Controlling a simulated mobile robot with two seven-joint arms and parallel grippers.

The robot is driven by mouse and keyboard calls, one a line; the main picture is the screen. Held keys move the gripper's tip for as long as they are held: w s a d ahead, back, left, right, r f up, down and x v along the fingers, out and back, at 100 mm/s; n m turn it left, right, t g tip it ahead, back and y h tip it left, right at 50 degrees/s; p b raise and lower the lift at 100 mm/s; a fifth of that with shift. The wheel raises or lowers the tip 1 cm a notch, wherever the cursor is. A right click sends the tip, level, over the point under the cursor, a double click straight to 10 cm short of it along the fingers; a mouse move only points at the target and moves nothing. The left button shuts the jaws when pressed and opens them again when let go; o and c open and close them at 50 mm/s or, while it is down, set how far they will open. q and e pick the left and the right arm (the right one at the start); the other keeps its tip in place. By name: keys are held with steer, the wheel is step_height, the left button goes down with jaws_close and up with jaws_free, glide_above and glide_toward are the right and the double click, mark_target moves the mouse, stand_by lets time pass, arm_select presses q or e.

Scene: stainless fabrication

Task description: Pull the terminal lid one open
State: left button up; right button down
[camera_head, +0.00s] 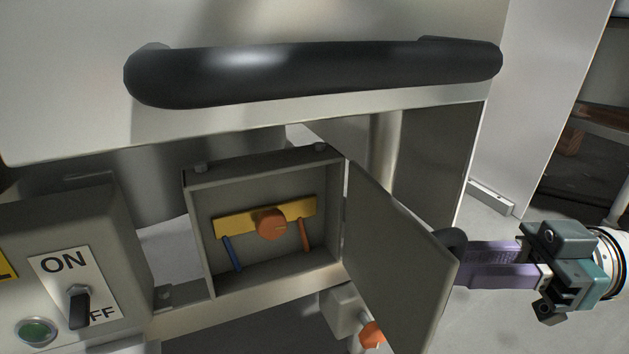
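The terminal box (198,240) is a grey open-fronted box in the middle of the head view. Its lid (395,250) is hinged on the box's right side and stands swung wide open. Inside are a yellow strip (237,222) with an orange round knob (271,223), a blue wire (232,254) and an orange wire (305,235). A dark handle (455,240) sits on the lid's outer face, partly hidden by the lid edge. My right gripper (466,262), with purple fingers, reaches in from the right and appears closed on this handle. My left gripper is not in view.
A thick black bar (310,72) runs across a pale panel above the box. A grey control box (90,220) with an ON/OFF switch (79,305) and green button (36,332) stands at left. A small box with an orange knob (372,334) is below the lid.

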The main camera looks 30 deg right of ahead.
steer(key=shift+w+d+f+b, duration=0.1)
steer(key=shift+w+d+b, duration=0.15)
steer(key=shift+d, duration=0.4)
steer(key=shift+w+d+b, duration=0.15)
steer(key=shift+d+b, duration=0.1)
steer(key=shift+d, duration=0.45)
steer(key=c, duration=1.3)
jaws_free()
steer(key=o, duration=0.5)
steer(key=shift+w, duration=0.2)
steer(key=shift+s, duration=0.1)
